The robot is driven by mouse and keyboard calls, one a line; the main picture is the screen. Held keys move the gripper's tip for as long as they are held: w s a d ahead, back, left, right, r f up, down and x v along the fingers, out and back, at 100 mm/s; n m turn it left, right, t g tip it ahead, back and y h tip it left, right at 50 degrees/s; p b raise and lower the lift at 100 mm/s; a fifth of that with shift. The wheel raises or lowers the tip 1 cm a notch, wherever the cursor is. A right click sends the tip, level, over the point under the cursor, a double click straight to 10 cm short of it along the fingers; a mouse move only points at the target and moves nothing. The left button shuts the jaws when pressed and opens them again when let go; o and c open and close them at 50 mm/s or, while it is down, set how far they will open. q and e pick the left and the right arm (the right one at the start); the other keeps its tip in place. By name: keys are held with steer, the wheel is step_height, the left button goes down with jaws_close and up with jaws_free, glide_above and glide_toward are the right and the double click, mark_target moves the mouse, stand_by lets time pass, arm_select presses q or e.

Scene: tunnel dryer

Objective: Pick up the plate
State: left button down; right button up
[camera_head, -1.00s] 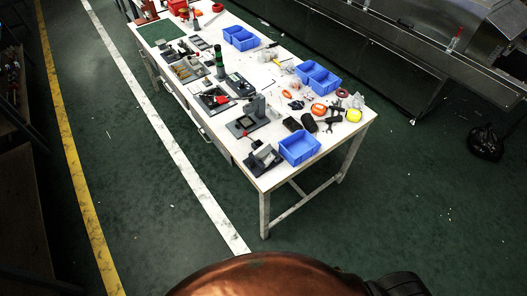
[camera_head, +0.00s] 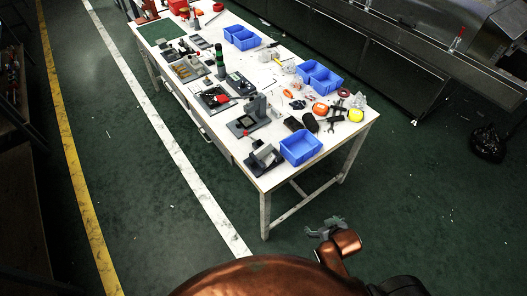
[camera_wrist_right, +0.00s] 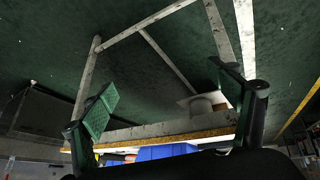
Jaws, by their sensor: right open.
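No dish-like plate can be told for certain. A flat grey piece (camera_head: 265,154) leans on a small dark stand at the near corner of the table, and I cannot tell whether it is the plate. My left gripper is not in view.
The white table (camera_head: 222,135) carries blue bins (camera_head: 300,147), small fixtures, a green-black signal tower (camera_head: 219,62) and loose tools. Metal machinery lines the back right. The green floor before the table is clear.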

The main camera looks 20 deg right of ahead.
steer(key=w+a+r+n+t+y, duration=0.1)
steer(key=w+a+r+t, duration=0.2)
steer(key=w, duration=0.6)
steer(key=w+a+r+n+t, duration=0.1)
steer(key=w+a+r+t, duration=0.2)
steer(key=w, duration=0.6)
steer(key=n+t+y, duration=0.4)
steer(key=t+y, duration=0.1)
glide_toward(264, 150)
steer(key=a+x, duration=0.1)
steer(key=x, duration=0.9)
steer(key=shift+w+d+b, duration=0.2)
steer(key=shift+d+b, duration=0.1)
steer(key=shift+b, duration=0.05)
steer(key=shift+c, duration=0.5)
steer(key=c, duration=1.3)
steer(key=shift+c, duration=0.2)
steer(key=shift+r, duration=0.15)
